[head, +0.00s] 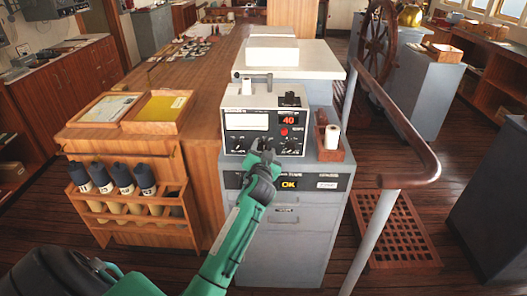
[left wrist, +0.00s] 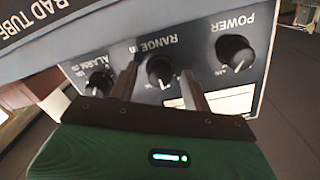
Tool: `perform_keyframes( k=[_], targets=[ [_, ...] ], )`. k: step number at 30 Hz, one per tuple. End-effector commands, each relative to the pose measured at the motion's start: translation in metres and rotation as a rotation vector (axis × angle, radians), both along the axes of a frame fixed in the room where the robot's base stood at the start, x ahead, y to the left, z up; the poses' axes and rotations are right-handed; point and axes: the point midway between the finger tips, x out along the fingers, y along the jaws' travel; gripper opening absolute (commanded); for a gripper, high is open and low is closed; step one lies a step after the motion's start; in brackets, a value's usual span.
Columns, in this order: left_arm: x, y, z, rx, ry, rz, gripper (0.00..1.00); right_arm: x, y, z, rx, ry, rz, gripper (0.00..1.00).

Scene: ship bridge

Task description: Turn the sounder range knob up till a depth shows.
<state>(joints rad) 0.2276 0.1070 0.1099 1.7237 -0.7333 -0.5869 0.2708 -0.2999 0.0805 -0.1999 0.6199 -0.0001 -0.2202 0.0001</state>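The sounder (head: 237,108) is a pale box on the grey cabinet, with a blank white panel, an orange "40" display (head: 290,121) and a red button. A row of black knobs runs along its lower front. In the left wrist view, upside down, the range knob (left wrist: 160,69) sits in the middle, between the alarm knob (left wrist: 100,82) and the power knob (left wrist: 235,51). My left gripper (head: 263,158) is at the sounder's lower front. Its fingers (left wrist: 159,80) are apart, one on each side of the range knob, with gaps showing. My right gripper is not in view.
A wooden holder with a white roll (head: 332,137) stands right of the sounder. The cabinet front (head: 290,240) has an "OK" display. A wooden rack with several dark-capped bottles (head: 145,178) is at left.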

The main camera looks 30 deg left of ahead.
Motion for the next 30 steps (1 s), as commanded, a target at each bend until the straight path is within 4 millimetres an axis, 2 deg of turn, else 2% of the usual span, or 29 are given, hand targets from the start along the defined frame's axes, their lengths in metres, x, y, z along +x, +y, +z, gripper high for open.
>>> perform_keyframes(
  k=[7, 11, 14, 24, 30],
  targets=[
    [-0.001, 0.000, 0.000, -0.001, 0.000, 0.000, 0.49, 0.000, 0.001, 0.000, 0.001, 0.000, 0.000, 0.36],
    [-0.009, -0.005, -0.002, -0.001, 0.000, 0.000, 0.49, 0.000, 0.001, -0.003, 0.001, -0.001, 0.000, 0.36],
    [-0.021, -0.012, -0.002, -0.001, 0.000, -0.001, 0.49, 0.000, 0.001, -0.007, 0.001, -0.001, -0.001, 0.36],
    [-0.082, -0.047, 0.000, -0.003, -0.001, -0.001, 0.49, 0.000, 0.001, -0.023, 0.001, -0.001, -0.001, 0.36],
    [-0.109, -0.062, 0.002, -0.002, -0.001, -0.001, 0.49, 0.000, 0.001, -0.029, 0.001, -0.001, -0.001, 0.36]
  ],
)
